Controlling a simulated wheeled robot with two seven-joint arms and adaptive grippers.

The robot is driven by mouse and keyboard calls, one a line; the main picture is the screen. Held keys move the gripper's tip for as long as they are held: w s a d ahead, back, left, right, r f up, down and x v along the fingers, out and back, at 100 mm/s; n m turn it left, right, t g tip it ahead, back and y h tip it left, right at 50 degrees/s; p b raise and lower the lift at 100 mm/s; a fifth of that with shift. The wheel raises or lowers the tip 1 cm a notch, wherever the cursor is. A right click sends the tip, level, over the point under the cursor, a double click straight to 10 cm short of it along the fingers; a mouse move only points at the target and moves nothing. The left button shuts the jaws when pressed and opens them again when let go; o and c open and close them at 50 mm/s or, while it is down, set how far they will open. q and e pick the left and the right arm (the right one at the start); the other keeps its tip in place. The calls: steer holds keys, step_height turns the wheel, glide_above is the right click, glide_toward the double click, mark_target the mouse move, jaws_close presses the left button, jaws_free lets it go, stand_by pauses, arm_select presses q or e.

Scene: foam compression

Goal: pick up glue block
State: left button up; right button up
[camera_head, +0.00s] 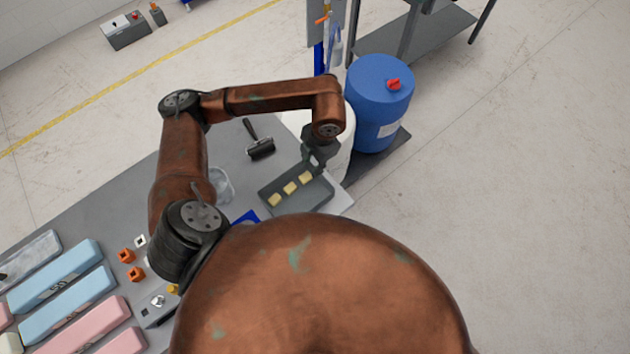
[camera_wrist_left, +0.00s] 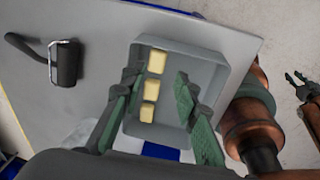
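Three pale yellow glue blocks lie in a row in a grey tray (camera_head: 318,197): the far block (camera_head: 305,177), the middle block (camera_head: 290,188) and the near block (camera_head: 275,200). In the left wrist view they form a column, with the top block (camera_wrist_left: 157,60), middle block (camera_wrist_left: 151,89) and bottom block (camera_wrist_left: 147,114) near the tray's left wall. My left gripper (camera_head: 318,163) is over the tray's far end. In its wrist view, its fingers (camera_wrist_left: 154,84) are apart, with the blocks showing between them and nothing held. My right gripper (camera_wrist_left: 300,78) shows at the right edge with fingers apart and empty.
A black roller (camera_head: 260,146) lies on the grey table beside the tray. A blue drum (camera_head: 378,100) and a white drum stand beyond it. Blue and pink foam pieces (camera_head: 55,275) and orange parts (camera_head: 127,256) lie at the left.

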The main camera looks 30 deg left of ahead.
mark_target(304, 180)
arm_select(q)
steer(key=f, duration=0.3)
steer(key=shift+s+a, duration=0.1)
steer(key=shift+a, duration=0.15)
steer(key=f, duration=0.1)
steer(key=f+p, duration=0.1)
steer(key=s+a+f, duration=0.1)
steer(key=f, duration=0.1)
steer(key=shift+a+p, duration=0.1)
steer(key=shift+p, duration=0.2)
steer(key=shift+w+a+f, duration=0.1)
steer(key=shift+f, duration=0.4)
steer(key=shift+c, duration=0.6)
steer(key=c, duration=0.6)
steer(key=shift+r, duration=0.15)
